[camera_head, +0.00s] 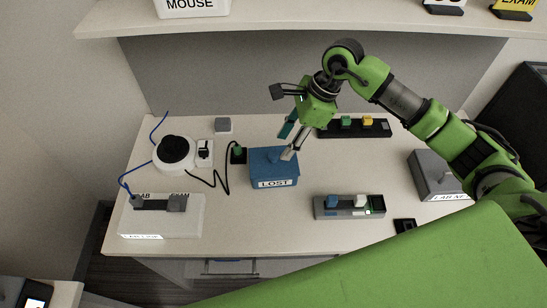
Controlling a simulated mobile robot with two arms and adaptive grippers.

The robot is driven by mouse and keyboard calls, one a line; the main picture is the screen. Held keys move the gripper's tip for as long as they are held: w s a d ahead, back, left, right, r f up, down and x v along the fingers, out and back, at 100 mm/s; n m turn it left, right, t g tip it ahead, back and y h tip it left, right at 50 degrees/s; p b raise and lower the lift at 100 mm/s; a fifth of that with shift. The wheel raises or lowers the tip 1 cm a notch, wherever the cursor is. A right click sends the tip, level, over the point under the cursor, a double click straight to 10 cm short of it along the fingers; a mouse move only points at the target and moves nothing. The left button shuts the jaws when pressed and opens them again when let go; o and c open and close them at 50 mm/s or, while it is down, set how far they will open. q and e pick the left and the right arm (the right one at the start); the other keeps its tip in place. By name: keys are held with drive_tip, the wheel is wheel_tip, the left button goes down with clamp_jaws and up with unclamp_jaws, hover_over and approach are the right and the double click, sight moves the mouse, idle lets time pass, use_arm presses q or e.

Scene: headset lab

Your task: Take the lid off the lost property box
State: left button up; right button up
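The lost property box is a blue box (274,175) with a white LOST label on its front, standing in the middle of the desk. Its blue lid (265,155) is on top, with a small raised handle at its middle. My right gripper (284,147) points down-left over the back right of the lid. Its two fingers are spread apart, with nothing visible between them. The nearer fingertip overlaps the lid's edge in the picture; I cannot tell whether it touches. My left gripper is out of view.
A white round device (174,152) with cables is left of the box, above a white stand (160,222). A grey tray with blocks (349,207) lies front right, a black strip (353,129) behind. A grey lidded box (434,176) stands right. A shelf (300,20) overhangs the back.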

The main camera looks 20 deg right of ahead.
sight(275, 154)
drive_tip(key=shift+w+a+f, duration=0.15)
drive_tip(key=shift+a+f, duration=0.05)
drive_tip(key=shift+f, duration=0.25)
drive_tip(key=shift+w+a+f, duration=0.1)
drive_tip(key=shift+f, duration=0.1)
drive_tip(key=p+x, duration=0.2)
drive_tip(key=x, duration=0.2)
drive_tip(key=shift+w+a+p, duration=0.15)
drive_tip(key=shift+w+p, duration=0.05)
drive_tip(key=shift+p, duration=0.1)
drive_tip(key=shift+a+f, duration=0.1)
drive_tip(key=shift+f, duration=0.35)
drive_tip(key=shift+c, duration=0.3)
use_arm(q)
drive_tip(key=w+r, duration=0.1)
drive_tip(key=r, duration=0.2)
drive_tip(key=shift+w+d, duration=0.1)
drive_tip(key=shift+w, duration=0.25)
use_arm(e)
clamp_jaws()
